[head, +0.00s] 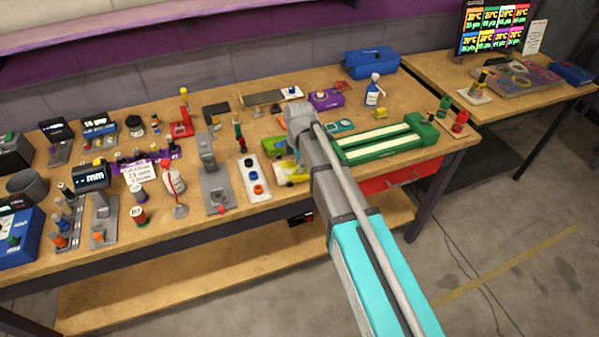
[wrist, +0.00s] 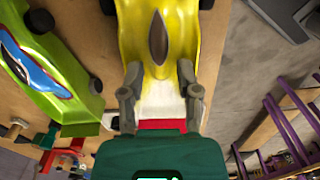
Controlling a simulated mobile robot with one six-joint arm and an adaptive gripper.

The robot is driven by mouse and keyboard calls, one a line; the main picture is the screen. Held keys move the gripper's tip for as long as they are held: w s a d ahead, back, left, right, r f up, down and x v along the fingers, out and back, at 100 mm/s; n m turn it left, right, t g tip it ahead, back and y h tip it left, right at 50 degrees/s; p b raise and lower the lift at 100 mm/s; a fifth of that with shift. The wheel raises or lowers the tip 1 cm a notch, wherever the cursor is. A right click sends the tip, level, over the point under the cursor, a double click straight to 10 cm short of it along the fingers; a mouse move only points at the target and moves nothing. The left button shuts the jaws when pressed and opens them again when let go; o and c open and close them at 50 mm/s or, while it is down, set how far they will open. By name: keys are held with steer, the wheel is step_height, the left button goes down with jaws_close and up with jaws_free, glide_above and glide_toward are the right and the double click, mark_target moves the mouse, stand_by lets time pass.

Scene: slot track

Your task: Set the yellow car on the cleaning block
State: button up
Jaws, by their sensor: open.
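The yellow car (wrist: 198,45) fills the top middle of the wrist view, with a dark slit on its body and dark wheels. Its near end is white and red. My gripper (wrist: 160,78) is open, its two fingers over the car's near end, one toward each side. I cannot tell if they touch it. In the head view the yellow car (head: 287,170) shows partly at the front edge of the bench, beside my arm, which hides my fingertips. I cannot tell for sure which thing is the cleaning block; a green block with two pale strips (head: 428,124) lies right of my arm.
A green car with a blue patch (wrist: 35,70) lies close left of the yellow car. A spray bottle (head: 373,92) and a blue case (head: 371,62) stand behind. The bench is crowded at left.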

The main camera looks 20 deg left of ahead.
jaws_close()
steer(key=shift+r, duration=0.2)
stand_by(0.5)
step_height(320, 180, up, 2)
steer(key=p, duration=0.2)
steer(key=shift+p, duration=0.3)
steer(key=s+d+r+p, duration=0.6)
steer(key=s+r+p, duration=0.4)
steer(key=s, duration=0.2)
steer(key=shift+s+d+r, duration=0.15)
steer(key=shift+d+r, duration=0.15)
steer(key=shift+d, duration=0.1)
steer(key=shift+s, duration=0.15)
